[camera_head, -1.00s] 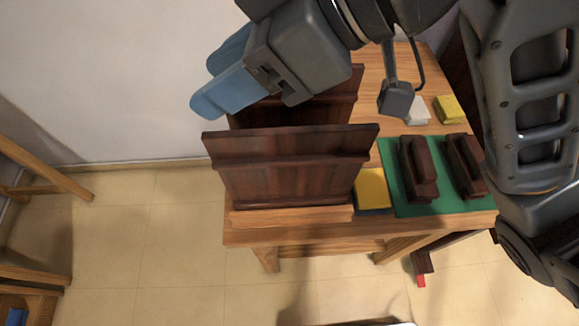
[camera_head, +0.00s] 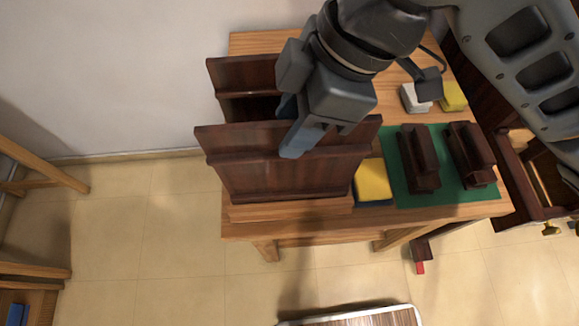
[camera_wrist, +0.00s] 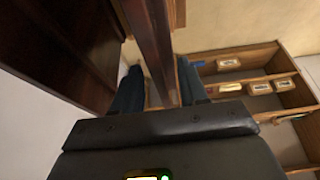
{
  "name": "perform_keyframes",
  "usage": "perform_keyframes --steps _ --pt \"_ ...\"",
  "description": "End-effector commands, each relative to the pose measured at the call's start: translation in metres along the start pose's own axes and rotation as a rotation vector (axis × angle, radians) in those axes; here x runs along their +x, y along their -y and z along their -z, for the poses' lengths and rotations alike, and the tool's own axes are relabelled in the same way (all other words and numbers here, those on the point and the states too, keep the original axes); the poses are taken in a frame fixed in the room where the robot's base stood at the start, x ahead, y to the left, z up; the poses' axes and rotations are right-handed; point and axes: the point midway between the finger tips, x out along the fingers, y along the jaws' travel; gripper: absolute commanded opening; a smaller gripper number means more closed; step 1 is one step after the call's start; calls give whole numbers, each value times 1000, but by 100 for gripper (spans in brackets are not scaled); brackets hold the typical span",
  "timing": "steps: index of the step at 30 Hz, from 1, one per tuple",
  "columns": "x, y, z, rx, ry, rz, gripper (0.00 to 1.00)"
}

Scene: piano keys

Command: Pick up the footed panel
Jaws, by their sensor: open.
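Two dark brown wooden panels stand upright at the left of the table. The front one, which I take for the footed panel (camera_head: 240,170), has a raised rail across it and stands over a light wood strip. The back panel (camera_head: 228,75) stands behind it, partly hidden. My gripper (camera_head: 294,124) is open at the front panel's top edge, one blue finger in front and the other behind. In the wrist view, a dark board edge (camera_wrist: 150,40) runs between the blue fingers (camera_wrist: 158,88). Whether they touch it I cannot tell.
The wooden table (camera_head: 262,42) carries a green mat (camera_head: 450,198) with two dark brown blocks (camera_head: 418,160). A yellow block (camera_head: 373,180) lies close to the panel's right side. A white block (camera_head: 413,99) and another yellow block (camera_head: 454,97) lie behind.

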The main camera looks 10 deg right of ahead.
Motion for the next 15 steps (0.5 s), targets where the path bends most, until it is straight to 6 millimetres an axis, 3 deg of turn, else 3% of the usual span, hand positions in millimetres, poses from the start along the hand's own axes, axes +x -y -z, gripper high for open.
perform_keyframes --steps 5,15 --pt "15 0 0 0 0 -2 43" --pt "16 0 0 0 -1 -2 43"
